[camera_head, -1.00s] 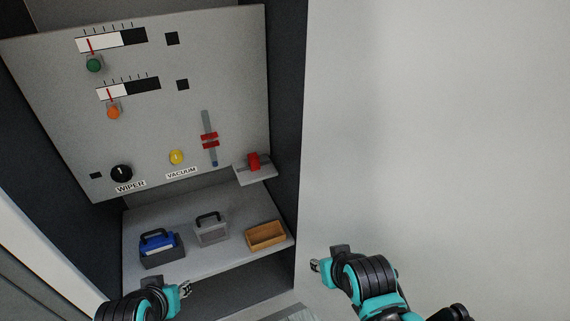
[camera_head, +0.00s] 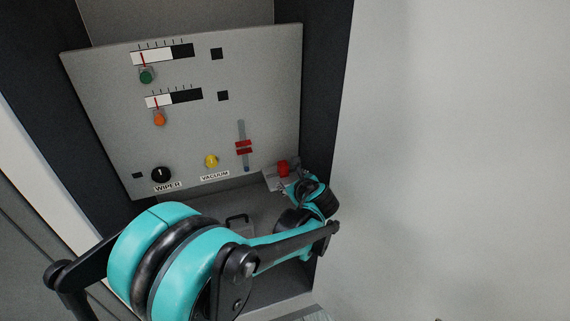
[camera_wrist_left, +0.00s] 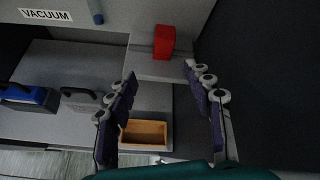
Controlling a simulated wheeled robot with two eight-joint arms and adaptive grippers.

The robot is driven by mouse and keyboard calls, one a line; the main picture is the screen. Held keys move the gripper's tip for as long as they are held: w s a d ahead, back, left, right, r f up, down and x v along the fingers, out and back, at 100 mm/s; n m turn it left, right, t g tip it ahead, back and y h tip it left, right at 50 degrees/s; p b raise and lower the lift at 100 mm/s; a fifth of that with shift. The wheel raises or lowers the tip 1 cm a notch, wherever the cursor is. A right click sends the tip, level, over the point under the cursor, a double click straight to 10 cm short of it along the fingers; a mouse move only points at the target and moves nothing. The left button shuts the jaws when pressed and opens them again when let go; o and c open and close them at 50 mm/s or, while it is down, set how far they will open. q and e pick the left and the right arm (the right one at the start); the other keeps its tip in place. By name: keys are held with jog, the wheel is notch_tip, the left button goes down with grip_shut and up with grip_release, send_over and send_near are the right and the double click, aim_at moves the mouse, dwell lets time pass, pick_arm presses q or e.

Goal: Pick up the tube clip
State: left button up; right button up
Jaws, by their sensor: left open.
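A red block (camera_head: 283,168), which looks like the tube clip, stands on a small grey ledge (camera_head: 270,182) at the panel's lower right. In the left wrist view the red block (camera_wrist_left: 164,41) is upright on the ledge (camera_wrist_left: 150,66), beyond my fingertips and roughly between their directions. My left gripper (camera_wrist_left: 160,74) is open and empty, its two fingers apart and not touching the block. In the head view the left gripper (camera_head: 290,184) is close to the ledge, partly hidden by my own arm. My right gripper is out of view.
The grey panel (camera_head: 190,130) has knobs, gauges and a vertical slot with red pieces (camera_head: 243,147). Below, a shelf holds a blue case (camera_wrist_left: 28,98), a grey case (camera_wrist_left: 82,102) and an orange tray (camera_wrist_left: 144,133). A dark side wall (camera_wrist_left: 255,70) stands close on the right.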

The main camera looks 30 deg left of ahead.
aim_at(284, 165)
pick_arm(q)
jog(key=w+a+m, duration=0.1)
jog(key=w+a, duration=0.1)
jog(key=w+a+f+m+y, duration=0.1)
jog(key=w+m, duration=0.1)
jog(key=shift+w+a+f+m, duration=0.15)
jog(key=shift+w+a+m, duration=0.15)
jog(key=shift+a, duration=0.1)
jog(key=b+x, duration=0.1)
jog(key=x, duration=0.1)
jog(key=r+b+x, duration=0.1)
jog(key=x, duration=0.2)
jog(key=shift+w+a, duration=0.15)
jog(key=shift+a, duration=0.05)
jog(key=shift+c, duration=1.2)
jog(key=c, duration=0.8)
